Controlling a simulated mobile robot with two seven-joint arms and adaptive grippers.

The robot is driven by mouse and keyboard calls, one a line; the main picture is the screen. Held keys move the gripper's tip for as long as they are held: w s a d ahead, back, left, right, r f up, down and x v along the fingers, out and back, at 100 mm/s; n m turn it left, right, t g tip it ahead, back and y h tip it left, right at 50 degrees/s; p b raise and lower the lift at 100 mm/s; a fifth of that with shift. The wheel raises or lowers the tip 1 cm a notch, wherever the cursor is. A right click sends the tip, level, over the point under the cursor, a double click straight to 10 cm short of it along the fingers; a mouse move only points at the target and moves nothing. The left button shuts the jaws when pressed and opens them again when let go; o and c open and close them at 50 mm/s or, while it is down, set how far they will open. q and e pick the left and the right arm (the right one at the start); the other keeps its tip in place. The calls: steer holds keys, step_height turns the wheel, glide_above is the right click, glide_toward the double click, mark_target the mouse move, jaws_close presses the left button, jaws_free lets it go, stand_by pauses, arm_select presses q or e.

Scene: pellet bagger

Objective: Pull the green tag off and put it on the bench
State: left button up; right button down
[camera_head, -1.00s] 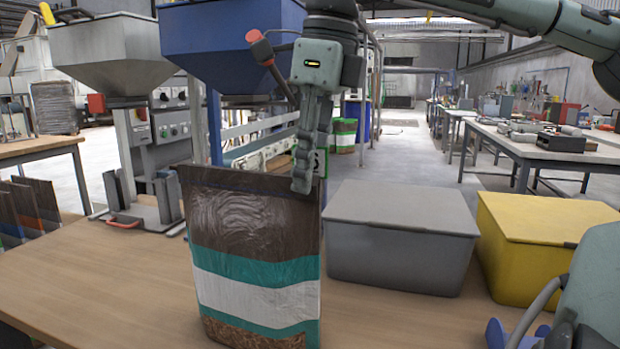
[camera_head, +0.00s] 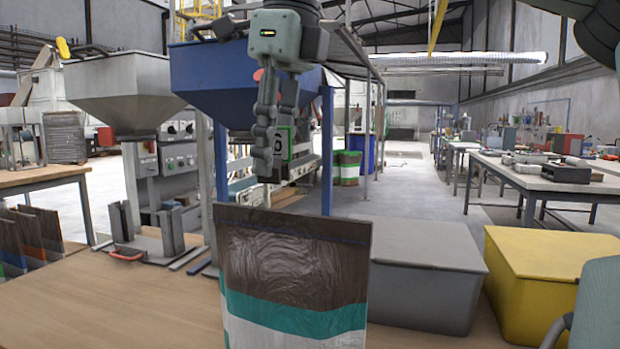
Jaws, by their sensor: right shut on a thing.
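My right gripper (camera_head: 270,166) hangs pointing down above the bag and is shut on the green tag. The brown, teal and white bag (camera_head: 290,262) stands upright on the wooden bench (camera_head: 130,310). A gap shows between the fingertips and the bag's top edge, and the tag is apart from the bag. My left gripper is not in view.
A grey lidded box (camera_head: 425,275) and a yellow lidded box (camera_head: 535,285) stand right of the bag. A grey hopper machine (camera_head: 125,95) and a blue hopper (camera_head: 212,85) stand behind. The bench's left front is clear.

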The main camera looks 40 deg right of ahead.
steer(key=w+a+r, duration=0.3)
steer(key=a+r, duration=0.2)
steer(key=r, duration=0.2)
steer(key=shift+a+r, duration=0.2)
steer(key=shift+r, duration=0.1)
